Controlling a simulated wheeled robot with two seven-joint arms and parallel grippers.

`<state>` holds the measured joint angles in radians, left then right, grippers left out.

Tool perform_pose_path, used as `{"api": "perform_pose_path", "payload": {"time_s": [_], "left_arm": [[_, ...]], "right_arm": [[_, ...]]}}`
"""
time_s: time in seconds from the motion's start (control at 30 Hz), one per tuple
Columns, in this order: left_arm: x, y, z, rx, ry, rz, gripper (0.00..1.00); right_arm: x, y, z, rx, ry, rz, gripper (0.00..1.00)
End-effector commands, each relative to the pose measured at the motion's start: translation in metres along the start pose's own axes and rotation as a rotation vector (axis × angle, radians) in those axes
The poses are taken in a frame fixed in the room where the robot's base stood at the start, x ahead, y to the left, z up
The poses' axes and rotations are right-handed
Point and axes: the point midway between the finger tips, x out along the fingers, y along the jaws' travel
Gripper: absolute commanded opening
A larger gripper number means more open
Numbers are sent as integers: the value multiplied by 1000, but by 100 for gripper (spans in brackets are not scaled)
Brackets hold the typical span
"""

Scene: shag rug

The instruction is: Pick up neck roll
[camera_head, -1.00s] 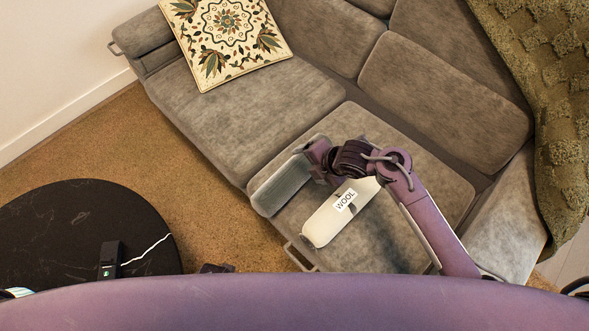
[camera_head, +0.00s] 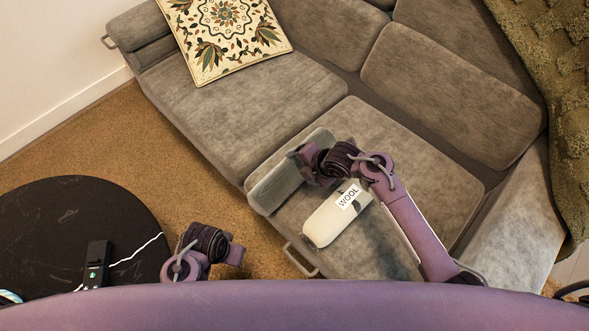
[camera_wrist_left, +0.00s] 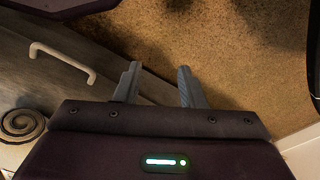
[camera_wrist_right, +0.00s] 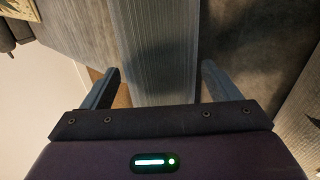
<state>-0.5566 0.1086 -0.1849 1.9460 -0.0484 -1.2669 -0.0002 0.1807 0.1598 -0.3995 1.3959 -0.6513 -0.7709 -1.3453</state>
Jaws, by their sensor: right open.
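The neck roll appears to be the grey ribbed bolster (camera_head: 275,186) on the front of the sofa seat. My right gripper (camera_head: 302,156) is at its far side, partly hiding it. In the right wrist view the ribbed roll (camera_wrist_right: 153,45) runs between the two open fingers (camera_wrist_right: 158,85), with gaps showing beside it; contact cannot be told. My left gripper (camera_head: 236,256) is low beside the black table. In the left wrist view its fingers (camera_wrist_left: 158,84) are apart with nothing between them, over the brown rug.
A white roll labelled WOOL (camera_head: 325,222) lies just right of the ribbed roll. The grey sofa (camera_head: 230,115) holds a patterned cushion (camera_head: 222,35). A round black table (camera_head: 60,215) with a dark device (camera_head: 96,262) stands at left. Brown rug (camera_head: 205,185) lies clear between.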

Motion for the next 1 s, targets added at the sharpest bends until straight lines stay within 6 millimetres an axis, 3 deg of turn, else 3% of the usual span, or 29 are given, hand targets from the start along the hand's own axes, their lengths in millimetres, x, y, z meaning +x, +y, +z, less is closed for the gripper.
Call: {"api": "perform_pose_path", "payload": {"time_s": [0.13,0.43,0.73,1.0], "left_arm": [[-17,2,0,8,-5,2,36],[-25,3,-1,11,-8,2,36],[-28,3,-2,10,-4,2,36],[-29,3,-3,10,-3,2,36]], "right_arm": [[18,0,0,1,-1,1,83],[21,0,1,0,-2,0,83],[21,1,1,0,-2,2,48],[19,2,1,-1,-2,3,47]]}}
